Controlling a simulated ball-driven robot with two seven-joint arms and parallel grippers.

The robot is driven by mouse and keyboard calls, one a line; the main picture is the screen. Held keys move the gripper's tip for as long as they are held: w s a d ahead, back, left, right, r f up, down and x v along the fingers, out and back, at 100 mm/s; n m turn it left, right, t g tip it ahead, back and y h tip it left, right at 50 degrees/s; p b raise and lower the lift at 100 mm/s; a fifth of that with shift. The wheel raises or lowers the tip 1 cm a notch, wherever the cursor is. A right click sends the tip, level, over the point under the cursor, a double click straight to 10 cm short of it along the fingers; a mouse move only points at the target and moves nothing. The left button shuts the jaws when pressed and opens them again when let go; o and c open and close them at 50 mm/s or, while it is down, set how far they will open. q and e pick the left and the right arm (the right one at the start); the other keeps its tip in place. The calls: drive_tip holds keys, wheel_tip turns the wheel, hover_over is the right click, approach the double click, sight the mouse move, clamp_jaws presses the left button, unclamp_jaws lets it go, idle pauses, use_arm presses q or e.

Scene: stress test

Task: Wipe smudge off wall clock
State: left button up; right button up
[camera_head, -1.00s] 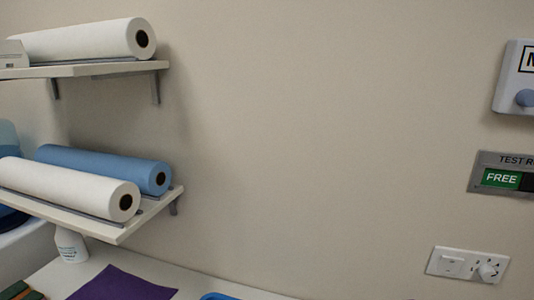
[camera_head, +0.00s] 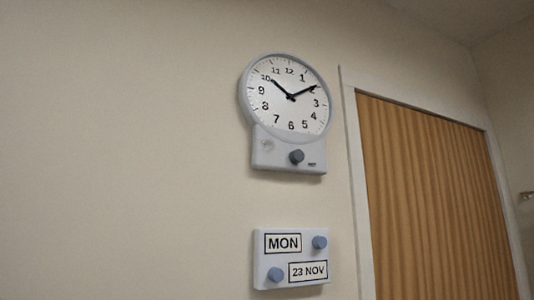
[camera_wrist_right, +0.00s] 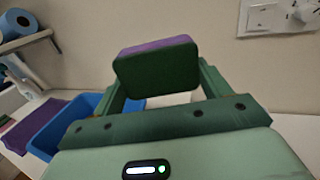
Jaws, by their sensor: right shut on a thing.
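The wall clock (camera_head: 290,97) hangs on the wall in the head view, with a white round face and a grey rim. Below the face is a grey housing with a dark knob (camera_head: 296,156). A faint greyish smudge (camera_head: 267,145) shows on the housing, left of the knob. My right gripper (camera_wrist_right: 160,72) is shut on a block-shaped pad (camera_wrist_right: 158,68) with a dark green face and a purple layer, in the right wrist view. The pad is held up, away from the wall. My left gripper is in neither view.
A calendar box (camera_head: 291,259) reading MON and 23 NOV hangs below the clock, with two blue knobs. A wooden door (camera_head: 440,190) is to the right. The right wrist view shows a blue tray (camera_wrist_right: 57,130), paper rolls (camera_wrist_right: 18,22) on a shelf and a wall socket (camera_wrist_right: 277,17).

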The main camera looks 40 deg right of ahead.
idle(0.5)
drive_tip(key=w+d+r+n+y+p, duration=0.15)
drive_tip(key=w+r+p, duration=0.3)
drive_tip(key=r, duration=0.75)
drive_tip(key=w+r+n+p, duration=0.2)
drive_tip(key=w+r+p, duration=0.25)
drive_tip(key=r, duration=0.75)
drive_tip(key=s+d+r+h+p, duration=0.15)
drive_tip(key=d+r+p, duration=0.45)
drive_tip(key=r, duration=1.1)
drive_tip(key=d+r+h+p, duration=0.3)
drive_tip(key=r+p, duration=0.5)
drive_tip(key=r, duration=0.8)
drive_tip(key=s+d+r+h+p, duration=0.1)
drive_tip(key=d+r+p, duration=0.6)
drive_tip(key=r, duration=1)
drive_tip(key=shift+w+d+f+n+g+h+p, duration=0.1)
drive_tip(key=shift+w+d+f+n+h+p, duration=0.3)
drive_tip(key=shift+w+f, duration=0.55)
drive_tip(key=shift+w+d+f+n+g+h+b, duration=0.1)
drive_tip(key=shift+w+d+f+n, duration=0.2)
drive_tip(key=shift+w+d+f, duration=0.5)
drive_tip(key=shift+w+d+f+n+g+h+p, duration=0.1)
drive_tip(key=shift+w+d+f+n+h+p, duration=0.2)
drive_tip(key=shift+w+f, duration=0.8)
